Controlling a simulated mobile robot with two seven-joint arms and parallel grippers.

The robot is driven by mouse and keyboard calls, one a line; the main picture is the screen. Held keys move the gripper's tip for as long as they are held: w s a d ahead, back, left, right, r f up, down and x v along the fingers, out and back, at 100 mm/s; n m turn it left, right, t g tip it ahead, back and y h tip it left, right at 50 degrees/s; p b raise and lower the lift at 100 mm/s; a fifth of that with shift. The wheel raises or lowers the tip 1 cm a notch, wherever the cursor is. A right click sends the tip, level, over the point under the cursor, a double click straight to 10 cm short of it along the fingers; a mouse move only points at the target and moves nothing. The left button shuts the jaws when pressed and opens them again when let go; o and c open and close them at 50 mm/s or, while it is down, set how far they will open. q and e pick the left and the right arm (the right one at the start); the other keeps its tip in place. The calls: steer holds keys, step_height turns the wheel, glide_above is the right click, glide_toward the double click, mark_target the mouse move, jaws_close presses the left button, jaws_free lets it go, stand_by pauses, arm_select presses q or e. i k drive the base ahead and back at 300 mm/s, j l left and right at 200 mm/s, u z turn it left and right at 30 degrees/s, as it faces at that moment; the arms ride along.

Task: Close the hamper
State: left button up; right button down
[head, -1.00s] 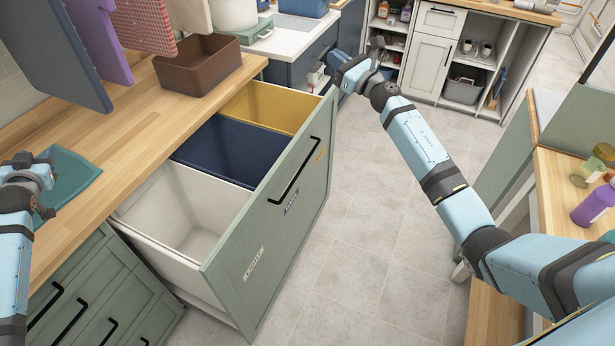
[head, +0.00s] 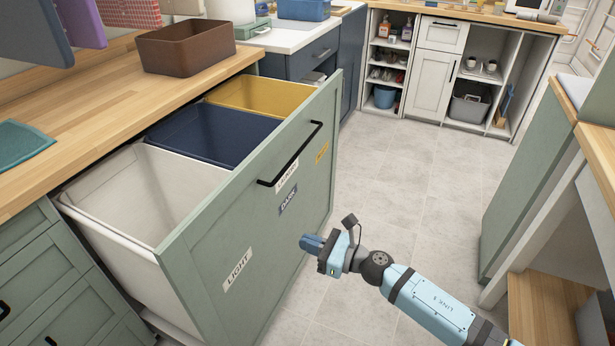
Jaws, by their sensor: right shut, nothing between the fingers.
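The hamper (head: 255,225) is a pull-out green drawer front with a black bar handle (head: 291,155), and it stands pulled out from under the wooden counter. Behind its front sit a white bin (head: 150,190), a dark blue bin (head: 212,135) and a yellow bin (head: 265,95). Labels on the front include "LIGHT" and "DARK". My right gripper (head: 312,243) is shut and empty. It is in front of the green panel, below and to the right of the handle; whether it touches the panel is unclear. My left gripper is out of view.
The wooden counter (head: 90,105) holds a brown box (head: 187,47) and a folded teal towel (head: 22,141). A green cabinet (head: 535,185) stands at the right. White shelves (head: 433,65) line the back. The tiled floor (head: 395,180) between them is clear.

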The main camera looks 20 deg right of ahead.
mark_target(202, 222)
steer(key=i+l, duration=0.35)
steer(key=l, duration=0.2)
steer(key=i+l, duration=0.35)
steer(key=l, duration=0.15)
